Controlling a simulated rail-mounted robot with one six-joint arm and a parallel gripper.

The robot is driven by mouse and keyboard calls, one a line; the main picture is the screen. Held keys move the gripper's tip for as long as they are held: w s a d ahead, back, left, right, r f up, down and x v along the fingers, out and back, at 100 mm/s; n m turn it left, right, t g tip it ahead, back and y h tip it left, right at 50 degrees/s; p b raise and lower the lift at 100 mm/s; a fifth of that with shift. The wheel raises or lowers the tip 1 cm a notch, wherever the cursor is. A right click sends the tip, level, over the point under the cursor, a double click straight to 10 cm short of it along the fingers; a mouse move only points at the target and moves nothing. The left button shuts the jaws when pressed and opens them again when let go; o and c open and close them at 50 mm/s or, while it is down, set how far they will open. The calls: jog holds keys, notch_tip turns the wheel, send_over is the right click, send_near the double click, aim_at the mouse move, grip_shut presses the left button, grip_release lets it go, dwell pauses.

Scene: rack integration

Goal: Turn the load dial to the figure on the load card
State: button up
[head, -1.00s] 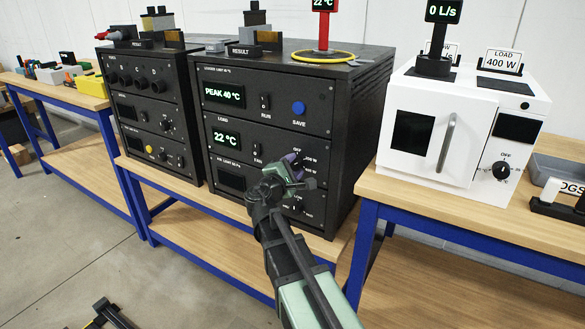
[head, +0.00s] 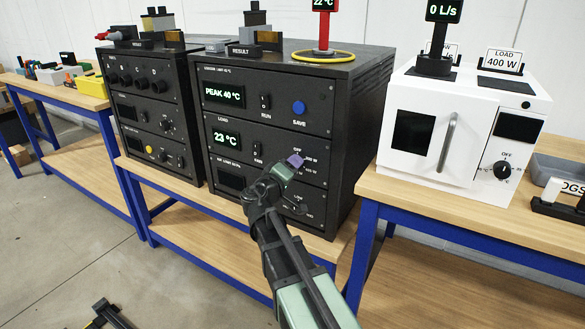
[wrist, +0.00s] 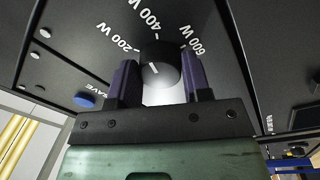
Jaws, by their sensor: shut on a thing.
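The load card (head: 500,61) reads 400 W and stands on top of the white oven-like unit. The load dial (wrist: 160,52) is a dark round knob on the black rack's load panel, with 200 W, 400 W and 600 W printed around it. My gripper (wrist: 158,70) is shut on the dial, with a purple finger on either side. A short pale mark shows on the dial's face, but I cannot tell which figure it points to. In the head view my gripper (head: 296,161) hides the dial and part of its labels.
The load panel's display (head: 226,139) reads 23 °C, and the one above reads PEAK 40 °C. A blue SAVE button (head: 299,107) and a RUN switch (head: 265,101) sit above the dial. The white unit (head: 440,125) has a similar dial (head: 502,170).

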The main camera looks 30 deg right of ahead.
jog(key=shift+m, duration=1.3)
jog(key=o, duration=0.9)
jog(key=shift+a, duration=0.1)
jog(key=v, duration=1)
jog(key=shift+s+a+b, duration=0.15)
jog(key=shift+a+b, duration=0.15)
